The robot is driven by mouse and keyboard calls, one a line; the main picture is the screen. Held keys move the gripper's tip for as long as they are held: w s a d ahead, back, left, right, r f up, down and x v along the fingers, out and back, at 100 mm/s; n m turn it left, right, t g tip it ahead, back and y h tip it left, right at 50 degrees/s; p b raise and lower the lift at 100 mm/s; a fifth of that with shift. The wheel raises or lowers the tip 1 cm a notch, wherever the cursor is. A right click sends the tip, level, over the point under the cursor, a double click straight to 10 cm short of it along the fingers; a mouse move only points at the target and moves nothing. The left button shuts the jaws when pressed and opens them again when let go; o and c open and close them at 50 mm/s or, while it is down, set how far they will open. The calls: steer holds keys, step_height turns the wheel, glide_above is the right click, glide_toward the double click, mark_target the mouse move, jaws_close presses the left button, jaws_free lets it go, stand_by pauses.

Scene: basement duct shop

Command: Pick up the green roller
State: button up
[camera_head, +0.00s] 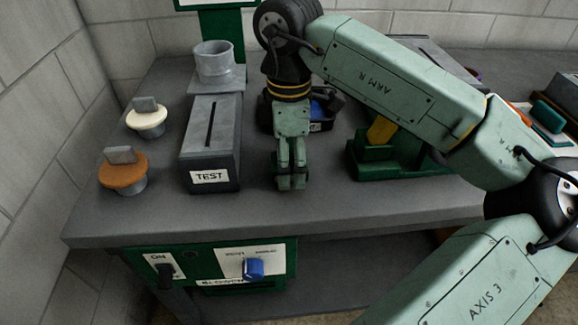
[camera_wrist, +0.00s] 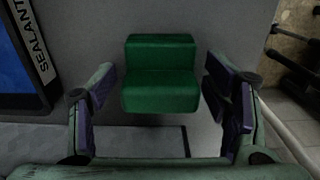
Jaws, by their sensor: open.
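A dark green stepped block (camera_wrist: 160,75) lies on the grey bench top in the wrist view, ahead of and between my fingertips. It looks blocky, not round, so I cannot tell for sure that it is the green roller. My gripper (camera_wrist: 160,90) is open, with one finger on each side of the block and a visible gap at both sides. In the head view my gripper (camera_head: 291,183) points down low over the bench, between the TEST box and the green stand, and largely hides what is beneath it.
The grey TEST box (camera_head: 209,150) stands close on the left. A green stand (camera_head: 400,165) with a yellow piece stands on the right. A dark SEALANT tray (camera_wrist: 42,50) with blue inside lies behind my gripper. The bench's front edge (camera_head: 270,231) is near.

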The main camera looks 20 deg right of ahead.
mark_target(292, 149)
steer(key=shift+r, duration=0.1)
steer(key=c, duration=1.3)
steer(key=shift+r, duration=0.15)
steer(key=shift+r, duration=0.25)
steer(key=r, duration=0.1)
steer(key=b, duration=0.1)
steer(key=r, duration=0.1)
steer(key=shift+s+d+r, duration=0.15)
steer(key=shift+s+r, duration=0.1)
steer(key=shift+r, duration=0.05)
steer(key=s+d+b, duration=0.1)
steer(key=s+d, duration=0.1)
steer(key=s, duration=0.2)
steer(key=s+d+r+b, duration=0.1)
steer(key=s+d, duration=0.1)
steer(key=s, duration=0.3)
steer(key=s+d+b, duration=0.2)
steer(key=s, duration=0.3)
steer(key=shift+d+r, duration=0.25)
steer(key=shift+r, duration=0.05)
